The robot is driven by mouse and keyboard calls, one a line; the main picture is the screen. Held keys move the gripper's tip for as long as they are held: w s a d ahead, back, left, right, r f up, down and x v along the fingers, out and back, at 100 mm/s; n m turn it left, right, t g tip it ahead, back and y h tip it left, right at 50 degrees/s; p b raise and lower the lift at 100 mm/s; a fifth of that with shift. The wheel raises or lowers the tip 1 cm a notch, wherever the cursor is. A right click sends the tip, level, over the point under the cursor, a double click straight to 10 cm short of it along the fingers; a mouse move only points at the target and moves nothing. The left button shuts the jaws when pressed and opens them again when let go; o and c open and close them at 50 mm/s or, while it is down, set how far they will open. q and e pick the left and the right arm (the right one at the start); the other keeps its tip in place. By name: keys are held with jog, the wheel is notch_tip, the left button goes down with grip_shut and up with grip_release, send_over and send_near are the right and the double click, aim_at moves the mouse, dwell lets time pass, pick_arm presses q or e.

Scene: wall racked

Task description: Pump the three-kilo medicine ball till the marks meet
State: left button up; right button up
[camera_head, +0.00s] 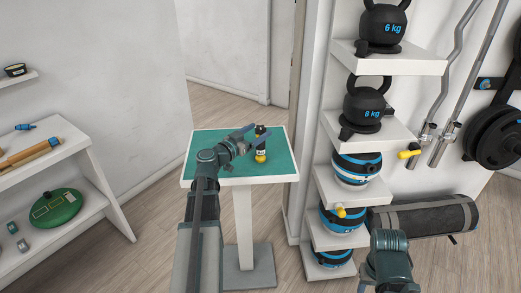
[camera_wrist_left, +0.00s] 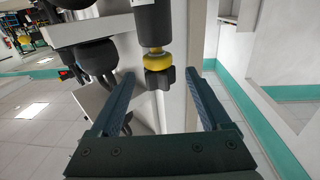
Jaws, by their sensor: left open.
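A small black and yellow bottle-shaped thing, likely the pump (camera_head: 260,156), stands upright on the green-topped stand. My left gripper (camera_head: 253,136) is open at it. In the left wrist view a black cylinder with a yellow collar and dark knob (camera_wrist_left: 156,62) shows between the open fingertips, with gaps at both sides. Black medicine balls with blue and white bands sit on the wall rack: an upper one (camera_head: 357,168), a middle one (camera_head: 342,218) and a lower one (camera_head: 333,258). Their weights and marks are too small to read. My right gripper is out of view.
The stand (camera_head: 207,170) has free green top around the pump. Kettlebells marked 6 kg (camera_head: 383,27) and 8 kg (camera_head: 364,107) sit above the balls. A rolled mat (camera_head: 425,217), bars and plates (camera_head: 497,135) are at right. A loaded shelf (camera_head: 88,205) is at left.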

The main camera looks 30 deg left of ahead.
pick_arm(q)
jog(key=w, duration=0.5)
jog(key=shift+d+f, duration=0.4)
grip_shut()
dwell(0.9)
